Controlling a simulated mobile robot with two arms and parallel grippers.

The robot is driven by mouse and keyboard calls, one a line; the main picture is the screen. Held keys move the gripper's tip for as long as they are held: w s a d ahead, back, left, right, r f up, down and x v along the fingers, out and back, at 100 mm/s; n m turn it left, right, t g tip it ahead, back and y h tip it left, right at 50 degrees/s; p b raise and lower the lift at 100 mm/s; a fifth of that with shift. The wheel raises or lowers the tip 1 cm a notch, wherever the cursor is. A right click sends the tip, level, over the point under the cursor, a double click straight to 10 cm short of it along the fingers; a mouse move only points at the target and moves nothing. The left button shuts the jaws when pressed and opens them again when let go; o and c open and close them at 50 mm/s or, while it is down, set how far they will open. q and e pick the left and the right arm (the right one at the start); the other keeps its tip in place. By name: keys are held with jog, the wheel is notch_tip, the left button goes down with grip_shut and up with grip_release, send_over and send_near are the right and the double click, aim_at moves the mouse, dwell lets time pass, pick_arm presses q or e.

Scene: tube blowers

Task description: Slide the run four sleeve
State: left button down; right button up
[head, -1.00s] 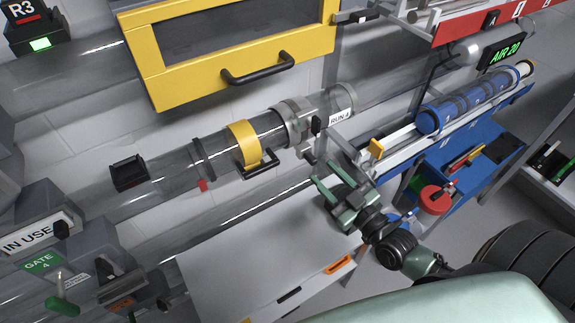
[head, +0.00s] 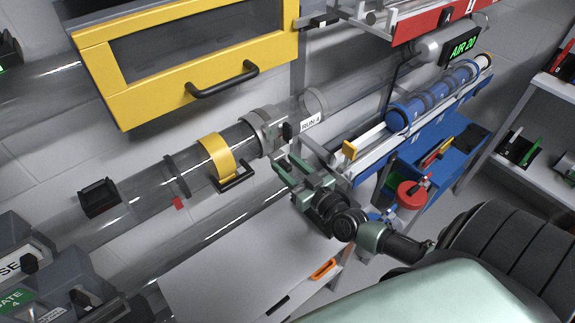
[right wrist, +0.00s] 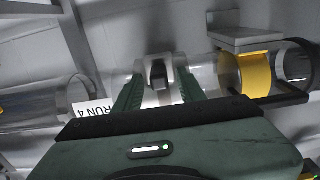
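The run four tube carries a "RUN 4" label (head: 311,125). On it sits the sleeve, with a yellow band (head: 217,155) and a black handle (head: 237,178); the band also shows in the right wrist view (right wrist: 246,75). A grey clamp collar (head: 262,122) with a black latch (head: 287,131) is between sleeve and label. My right gripper (head: 287,168) is open, just below and in front of the collar. In the right wrist view, the latch (right wrist: 158,75) shows between its spread fingers (right wrist: 160,92); contact cannot be told. My left gripper is out of view.
A yellow-framed cabinet (head: 105,62) with a black handle hangs above the tube. A white bench (head: 215,280) is below. A rack with blue carriers (head: 405,115) and a blue shelf (head: 455,140) stand to the right.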

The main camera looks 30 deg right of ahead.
grip_shut()
jog(key=shift+a, duration=0.1)
dwell(1.3)
